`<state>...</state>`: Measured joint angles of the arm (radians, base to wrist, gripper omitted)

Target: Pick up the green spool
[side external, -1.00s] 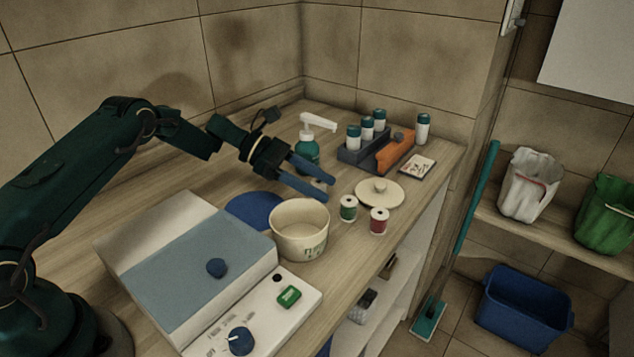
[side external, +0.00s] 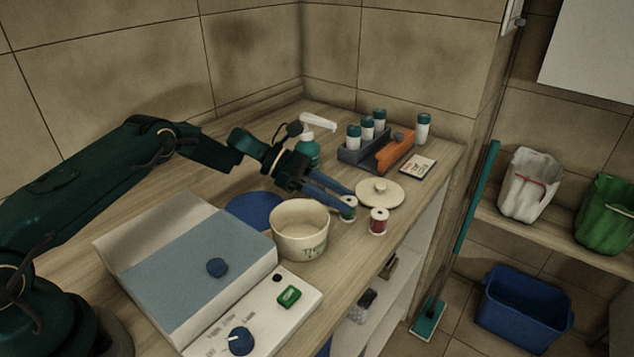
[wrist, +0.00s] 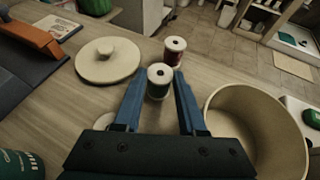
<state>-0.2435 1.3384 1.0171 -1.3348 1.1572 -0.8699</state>
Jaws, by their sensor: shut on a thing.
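The green spool (side external: 349,213) stands upright on the wooden counter, between the cream pot (side external: 298,232) and the red spool (side external: 379,222). My gripper (side external: 344,203) reaches down to it with its blue fingers at its sides. In the wrist view, the green spool (wrist: 159,84) sits between the two fingertips, and my gripper (wrist: 159,92) is shut on it. Its white top shows, and part of its green side is hidden by the fingers. The red spool (wrist: 174,53) stands just beyond it, apart from the fingers.
A round cream lid (side external: 379,193) lies behind the spools. The pot is close beside the fingers in the wrist view. A pump bottle (side external: 308,152), a dark rack (side external: 355,157) with bottles and an orange piece (side external: 395,152) stand farther back. The counter's front edge is near the red spool.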

